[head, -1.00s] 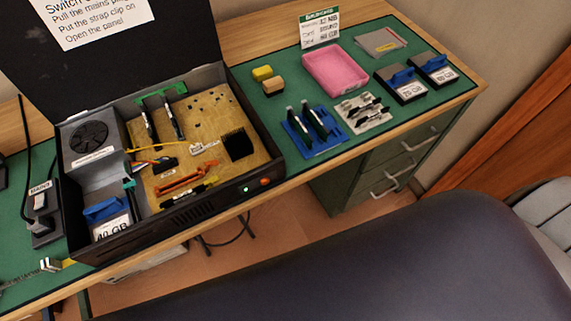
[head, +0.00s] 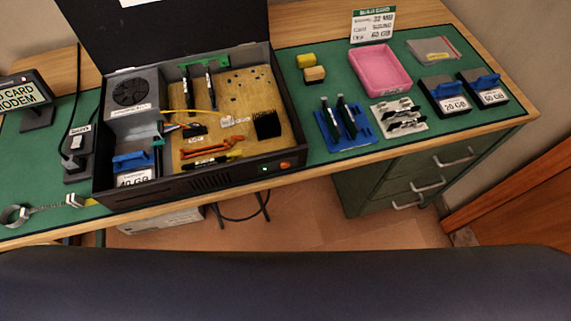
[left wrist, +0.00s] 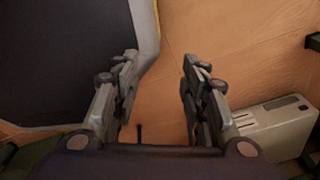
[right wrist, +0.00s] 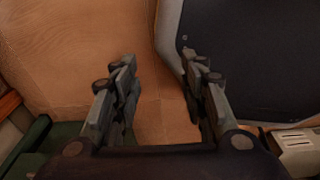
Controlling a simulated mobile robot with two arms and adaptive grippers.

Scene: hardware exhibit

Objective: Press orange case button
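The orange case button (head: 285,165) is on the front face of the open black computer case (head: 225,182), near its right end. A small green light (head: 265,169) glows to its left. The case lid stands up at the back. Neither gripper shows in the head view. My right gripper (right wrist: 162,80) is open and empty above the floor in the right wrist view. The button shows in neither wrist view.
The case stands on a green mat (head: 330,172) on a wooden desk. A pink tray (head: 380,70), a blue card rack (head: 347,130) and drives (head: 445,95) lie to its right. A wrist strap (head: 30,212) lies at left. Green drawers (head: 400,180) stand below right.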

